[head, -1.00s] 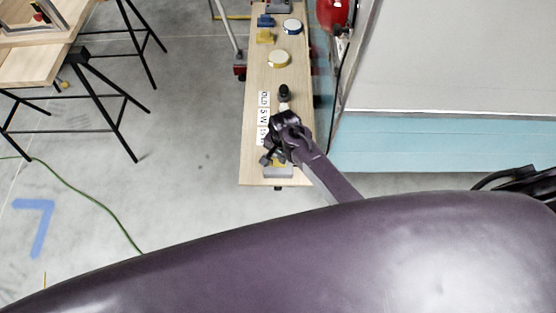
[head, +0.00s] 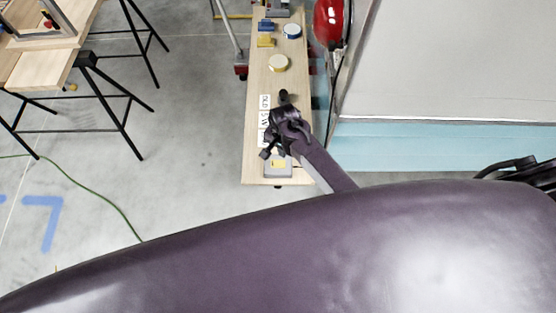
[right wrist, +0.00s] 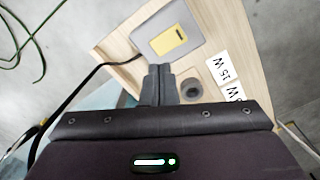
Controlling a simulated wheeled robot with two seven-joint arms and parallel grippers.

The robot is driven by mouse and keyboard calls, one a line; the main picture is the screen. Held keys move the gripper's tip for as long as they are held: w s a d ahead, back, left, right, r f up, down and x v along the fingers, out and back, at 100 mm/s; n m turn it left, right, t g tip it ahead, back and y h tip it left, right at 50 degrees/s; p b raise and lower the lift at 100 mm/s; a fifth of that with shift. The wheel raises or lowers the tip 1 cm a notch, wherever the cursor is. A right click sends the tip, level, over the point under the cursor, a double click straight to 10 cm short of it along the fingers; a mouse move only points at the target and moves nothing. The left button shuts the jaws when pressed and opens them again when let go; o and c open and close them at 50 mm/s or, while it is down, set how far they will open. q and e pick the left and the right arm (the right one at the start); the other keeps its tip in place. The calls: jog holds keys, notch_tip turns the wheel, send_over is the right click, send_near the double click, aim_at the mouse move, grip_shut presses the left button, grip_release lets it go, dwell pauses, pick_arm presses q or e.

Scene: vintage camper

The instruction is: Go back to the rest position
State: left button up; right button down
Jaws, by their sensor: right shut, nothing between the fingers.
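My right gripper (head: 267,152) hangs over the near end of a narrow wooden bench (head: 253,172) in the head view. In the right wrist view its two dark fingers (right wrist: 158,76) are together with nothing between them. A grey block with a yellow patch (head: 278,170) lies just beyond the fingertips, and it also shows in the right wrist view (right wrist: 150,38). A dark round piece (right wrist: 191,88) is beside the fingers, apart from them. My left gripper is not in view.
White labels (head: 264,108) lie along the bench. A white-and-blue wall (head: 430,145) is at right. Open floor (head: 185,130) lies left, before black trestles (head: 122,125).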

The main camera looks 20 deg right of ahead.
dwell(0.5)
jog(key=s+d+r+n+t, duration=0.25)
jog(key=s+r+n, duration=0.4)
jog(key=r, duration=0.55)
jog(key=s+d+r+n+t, duration=0.1)
jog(key=s+d+r+n, duration=0.2)
jog(key=s+r+n, duration=0.7)
notch_tip(320, 180, down, 36)
jog(key=m+g+b, duration=0.1)
jog(key=m+b, duration=0.4)
jog(key=b, duration=0.3)
jog(key=s+d+f+b, duration=0.2)
jog(key=s+f, duration=0.7)
jog(key=f, duration=0.2)
jog(key=s+d+f+g+b, duration=0.1)
jog(key=s+d+f+b, duration=0.1)
jog(key=s+f, duration=0.8)
jog(key=shift+s+f+b, duration=0.2)
jog(key=shift+f+b, duration=0.25)
jog(key=shift+f, duration=0.05)
jog(key=shift+g, duration=0.25)
